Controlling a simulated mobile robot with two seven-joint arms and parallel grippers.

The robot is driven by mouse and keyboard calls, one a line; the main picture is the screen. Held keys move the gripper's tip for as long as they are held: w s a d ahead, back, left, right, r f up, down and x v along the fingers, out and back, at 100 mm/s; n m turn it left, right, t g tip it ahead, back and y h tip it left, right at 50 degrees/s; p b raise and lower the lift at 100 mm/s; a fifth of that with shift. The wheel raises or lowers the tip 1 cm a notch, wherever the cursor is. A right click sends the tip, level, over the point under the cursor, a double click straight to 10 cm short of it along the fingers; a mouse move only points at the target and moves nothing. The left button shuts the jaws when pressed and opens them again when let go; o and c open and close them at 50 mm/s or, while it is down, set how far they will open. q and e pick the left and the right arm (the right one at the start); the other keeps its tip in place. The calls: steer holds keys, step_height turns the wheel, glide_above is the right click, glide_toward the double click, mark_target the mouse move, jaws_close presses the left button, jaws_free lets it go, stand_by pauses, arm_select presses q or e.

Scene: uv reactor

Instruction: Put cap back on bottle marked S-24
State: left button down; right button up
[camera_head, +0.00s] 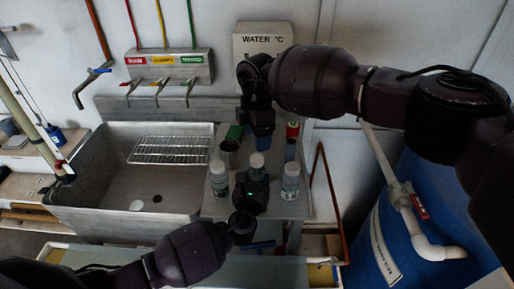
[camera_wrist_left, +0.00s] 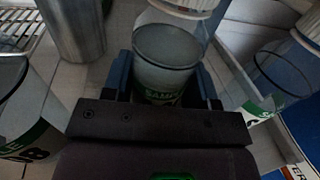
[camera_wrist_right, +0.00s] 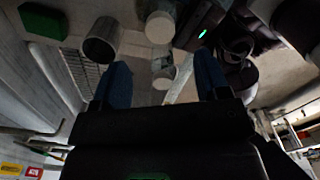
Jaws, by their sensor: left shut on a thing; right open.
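Three clear bottles with white tops and green labels stand on the steel counter: a left one (camera_head: 218,180), a middle one (camera_head: 257,161) and a right one (camera_head: 290,182). My left gripper (camera_head: 251,188) is shut around the middle bottle; in the left wrist view its blue fingers flank the glass (camera_wrist_left: 165,65), below a white ridged cap (camera_wrist_left: 188,8). No label number reads clearly, so I cannot tell which is S-24. My right gripper (camera_head: 262,131) is open and empty, behind and above the middle bottle. A small white disc (camera_head: 136,205), possibly a cap, lies in the sink.
A metal beaker (camera_head: 229,150) and a green object (camera_head: 234,132) stand behind the left bottle. A red item (camera_head: 292,130) is at the back right. The sink (camera_head: 110,188) with a wire rack (camera_head: 168,150) is left; a blue barrel (camera_head: 400,245) is right.

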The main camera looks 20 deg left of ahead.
step_height(320, 180, up, 4)
steer(key=shift+r, duration=0.25)
arm_select(q)
steer(key=shift+c, duration=1.6)
jaws_free()
steer(key=s, duration=1)
steer(key=shift+s+d, duration=0.4)
arm_select(e)
steer(key=shift+f, duration=0.15)
